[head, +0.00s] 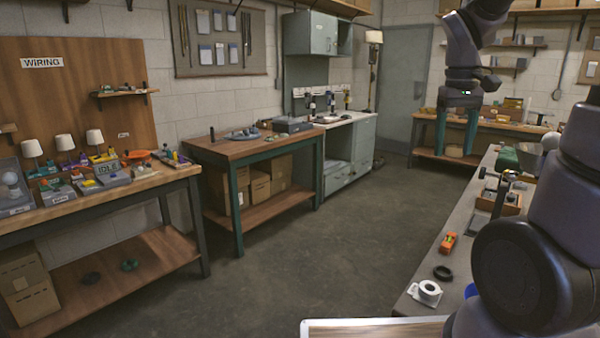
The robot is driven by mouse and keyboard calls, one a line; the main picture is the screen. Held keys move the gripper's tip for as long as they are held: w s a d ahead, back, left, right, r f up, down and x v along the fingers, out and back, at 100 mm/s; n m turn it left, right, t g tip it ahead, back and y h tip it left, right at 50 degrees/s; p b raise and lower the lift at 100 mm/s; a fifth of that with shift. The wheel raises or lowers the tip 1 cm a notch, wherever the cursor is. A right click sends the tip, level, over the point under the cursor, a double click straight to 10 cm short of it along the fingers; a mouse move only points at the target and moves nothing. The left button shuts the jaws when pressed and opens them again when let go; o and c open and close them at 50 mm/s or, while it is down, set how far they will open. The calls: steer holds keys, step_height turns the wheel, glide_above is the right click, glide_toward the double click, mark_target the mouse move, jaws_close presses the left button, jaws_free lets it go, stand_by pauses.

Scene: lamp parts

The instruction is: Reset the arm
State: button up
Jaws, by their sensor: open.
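My gripper (457,148) hangs in the upper right of the head view, with its two teal fingers pointing down. The fingers are wide apart and nothing shows between them. My dark arm comes in from the top edge above it, and another large part of my arm fills the lower right. Behind the fingers in the picture is the wooden back bench (498,125). The gripper appears clear of surfaces, though its exact distance from the bench is hard to tell.
A grey worktop (447,215) at right holds an orange item (448,242), a black ring (442,273) and a white roll (425,292). The wiring bench (100,207) with small lamps stands left. Another bench (235,152) stands behind it. The middle floor (300,255) is clear.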

steer(key=s+a+r+m+t+y, duration=0.2)
steer(key=s+a+r+m+t, duration=0.2)
steer(key=s+a+r+t, duration=0.2)
steer(key=s+a+r, duration=0.1)
steer(key=s+a, duration=0.1)
steer(key=shift+s+a+r+t+y, duration=0.3)
steer(key=shift+s+a+r+y, duration=0.05)
steer(key=shift+a+r+y, duration=0.05)
stand_by(0.5)
